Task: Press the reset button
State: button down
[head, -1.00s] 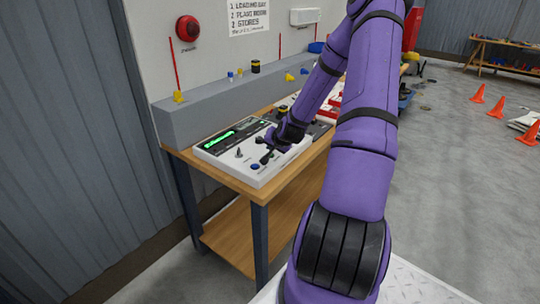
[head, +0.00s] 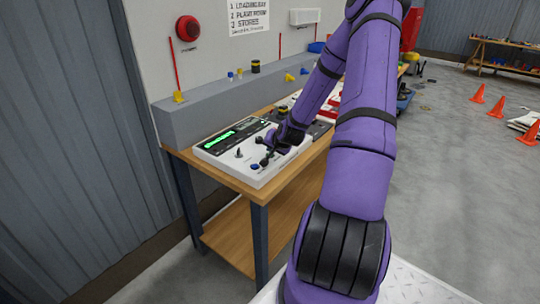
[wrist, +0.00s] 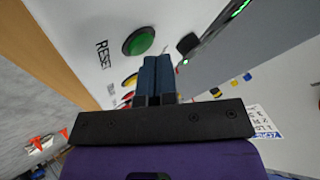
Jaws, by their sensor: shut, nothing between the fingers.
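The white control panel (head: 214,150) lies on the wooden bench and has a lit green display (head: 219,138). In the wrist view a round green button (wrist: 139,41) sits on the panel beside the printed label RESET (wrist: 103,54). My gripper (wrist: 156,62) is shut and empty; its dark blue fingers point at the panel, just to the right of the green button in that view. I cannot tell whether the fingertips touch the panel. In the head view my gripper (head: 266,160) is low over the panel's right part, and I cannot make out the green button there.
A blue button (head: 255,167) is near the panel's front edge, and a dark knob (head: 239,153) stands left of my gripper. In the wrist view a yellow button (wrist: 130,80) is close to the fingers. The wooden bench (head: 225,181) stands against a grey ledge (head: 190,121).

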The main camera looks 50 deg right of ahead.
jog(key=shift+f, duration=0.45)
dwell(0.4)
jog(key=shift+r, duration=0.85)
jog(key=shift+r, duration=0.1)
jog(key=shift+r, duration=2.45)
